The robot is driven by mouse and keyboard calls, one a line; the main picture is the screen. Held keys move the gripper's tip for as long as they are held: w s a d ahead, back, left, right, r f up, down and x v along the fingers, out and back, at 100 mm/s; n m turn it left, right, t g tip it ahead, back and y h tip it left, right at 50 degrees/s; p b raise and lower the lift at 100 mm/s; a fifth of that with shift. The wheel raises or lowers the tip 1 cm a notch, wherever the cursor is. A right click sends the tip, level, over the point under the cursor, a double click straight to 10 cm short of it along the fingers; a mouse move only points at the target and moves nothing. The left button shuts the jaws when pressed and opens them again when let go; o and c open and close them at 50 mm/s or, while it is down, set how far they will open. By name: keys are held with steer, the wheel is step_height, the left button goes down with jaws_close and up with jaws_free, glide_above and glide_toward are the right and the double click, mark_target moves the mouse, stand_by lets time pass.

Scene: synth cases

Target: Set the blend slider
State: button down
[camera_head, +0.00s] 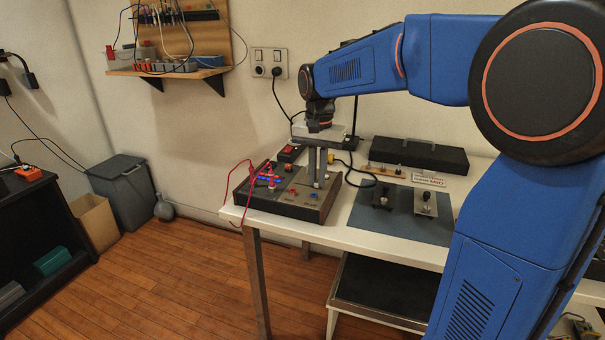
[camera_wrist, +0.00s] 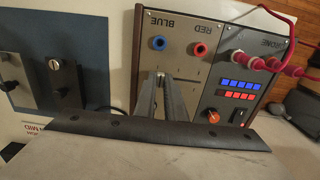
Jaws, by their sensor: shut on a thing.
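The wood-sided control box (camera_head: 285,207) sits at the left end of the white table. Its grey panel (camera_wrist: 187,85) shows upside down in the wrist view, with a blue socket (camera_wrist: 158,43), a red socket (camera_wrist: 201,49) and a row of tick marks between them and my fingers. My gripper (camera_head: 316,184) points down at the right part of the panel. Its fingers (camera_wrist: 160,80) are close together on the blend slider, whose knob is mostly hidden between them. The slot is largely covered too, so I cannot tell the exact setting.
Red leads (camera_wrist: 276,30) plug into the panel near a blue and red display (camera_wrist: 240,88) and an orange knob (camera_wrist: 213,116). A blue-grey mat (camera_head: 400,225) with two small switch units lies to the right. A black block (camera_head: 420,153) stands behind.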

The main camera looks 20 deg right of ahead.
steer(key=shift+s+d, duration=0.3)
steer(key=shift+d, duration=0.1)
steer(key=c, duration=1.8)
jaws_free()
steer(key=shift+r, duration=0.1)
step_height(320, 180, up, 17)
steer(key=shift+r, duration=0.15)
steer(key=shift+s, duration=0.1)
steer(key=s+d+f+n+t, duration=0.2)
steer(key=s+f+n, duration=0.1)
steer(key=s+f, duration=0.9)
steer(key=s+d+f+n+t, duration=0.1)
steer(key=s+f+n, duration=0.3)
steer(key=s+f, duration=0.7)
steer(key=s+t, duration=0.1)
steer(key=s, duration=0.4)
steer(key=shift+s+d+f+t, duration=0.25)
steer(key=shift+d+f+t, duration=0.1)
steer(key=shift+f+t, duration=0.05)
